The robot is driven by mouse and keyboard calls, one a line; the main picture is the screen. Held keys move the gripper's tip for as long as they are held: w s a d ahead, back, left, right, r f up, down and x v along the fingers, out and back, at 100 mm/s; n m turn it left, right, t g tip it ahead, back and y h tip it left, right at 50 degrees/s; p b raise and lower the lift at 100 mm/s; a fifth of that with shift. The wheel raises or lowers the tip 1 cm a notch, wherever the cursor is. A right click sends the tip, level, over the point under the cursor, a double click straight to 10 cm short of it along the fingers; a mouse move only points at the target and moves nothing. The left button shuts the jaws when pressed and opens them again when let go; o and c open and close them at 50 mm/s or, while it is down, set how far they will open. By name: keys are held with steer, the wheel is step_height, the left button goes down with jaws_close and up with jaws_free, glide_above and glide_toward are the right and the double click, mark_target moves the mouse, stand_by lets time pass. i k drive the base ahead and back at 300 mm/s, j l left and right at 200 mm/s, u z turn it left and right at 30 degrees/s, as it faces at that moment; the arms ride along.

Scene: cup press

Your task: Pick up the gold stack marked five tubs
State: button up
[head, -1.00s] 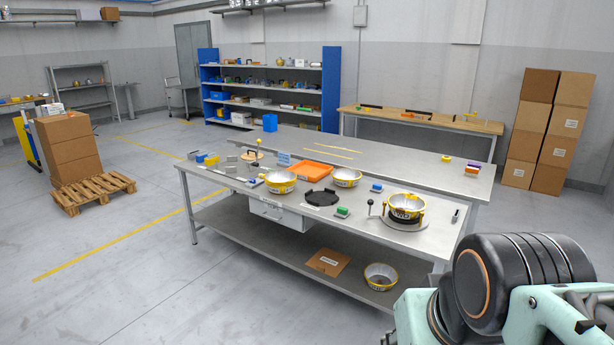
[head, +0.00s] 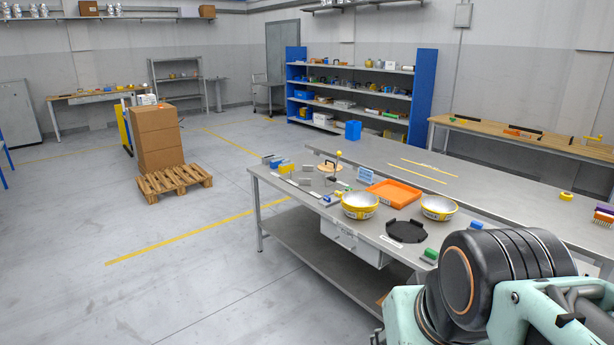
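Two bowl-shaped metal tubs with yellow-gold bands stand on the steel table. One gold-banded tub (head: 360,211) is left of the orange tray, near the table's front edge. The other gold-banded tub (head: 438,213) is right of the tray. Their band markings are too small to read, and I cannot tell how many tubs are nested in each. My arm's links fill the lower right of the view. My gripper is out of view.
The steel table (head: 290,205) also bears an orange tray (head: 393,193), a black round plate (head: 406,231) and small blocks. A pallet (head: 174,181) with cardboard boxes (head: 158,140) stands at left. Blue shelving (head: 296,85) is behind. The floor (head: 150,290) at front left is clear.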

mark_target(358, 205)
steer(key=i+j, duration=0.1)
steer(key=i, duration=1.1)
steer(key=i+z, duration=0.4)
steer(key=i+j+z, duration=0.1)
steer(key=i+z, duration=0.3)
steer(key=i, duration=0.15)
